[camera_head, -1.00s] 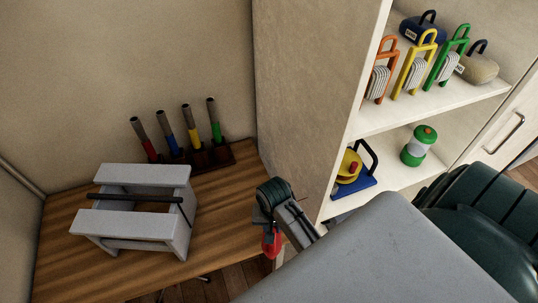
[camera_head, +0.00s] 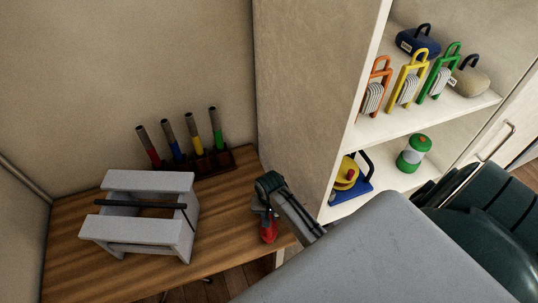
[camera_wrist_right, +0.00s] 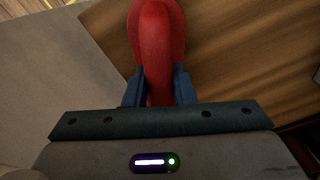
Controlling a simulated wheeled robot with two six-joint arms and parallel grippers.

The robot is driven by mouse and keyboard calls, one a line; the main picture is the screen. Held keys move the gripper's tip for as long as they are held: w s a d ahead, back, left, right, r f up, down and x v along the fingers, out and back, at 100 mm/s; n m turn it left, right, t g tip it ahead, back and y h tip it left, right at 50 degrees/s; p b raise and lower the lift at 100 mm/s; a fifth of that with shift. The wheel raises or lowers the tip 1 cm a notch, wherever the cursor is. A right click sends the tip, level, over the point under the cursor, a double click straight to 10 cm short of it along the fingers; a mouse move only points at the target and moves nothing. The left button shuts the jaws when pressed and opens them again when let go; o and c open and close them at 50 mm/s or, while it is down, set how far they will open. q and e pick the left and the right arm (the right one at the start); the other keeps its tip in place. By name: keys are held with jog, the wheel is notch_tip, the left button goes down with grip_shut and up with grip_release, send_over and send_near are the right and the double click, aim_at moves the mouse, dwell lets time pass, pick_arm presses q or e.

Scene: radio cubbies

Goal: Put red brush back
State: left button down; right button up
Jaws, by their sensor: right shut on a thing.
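My right gripper (camera_head: 266,211) is over the right front part of the wooden table, shut on a rounded, smooth red thing (camera_head: 268,232), taken here as the red brush. A dark rack (camera_head: 222,161) at the back of the table holds several upright tools with grey tops and red, blue, yellow and green lower parts. The red one (camera_head: 152,155) is at its left end. My left gripper is not in view.
A grey stand (camera_head: 145,182) with a black bar fills the table's left middle. Bare wooden tabletop (camera_head: 225,210) lies between stand and right gripper. A tall shelf unit (camera_head: 300,110) with coloured handled items stands close on the right.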

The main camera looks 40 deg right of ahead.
jog(key=o, duration=1)
jog(key=shift+f, duration=0.1)
jog(key=shift+c, duration=0.2)
notch_tip(320, 180, up, 12)
jog(key=b, duration=0.3)
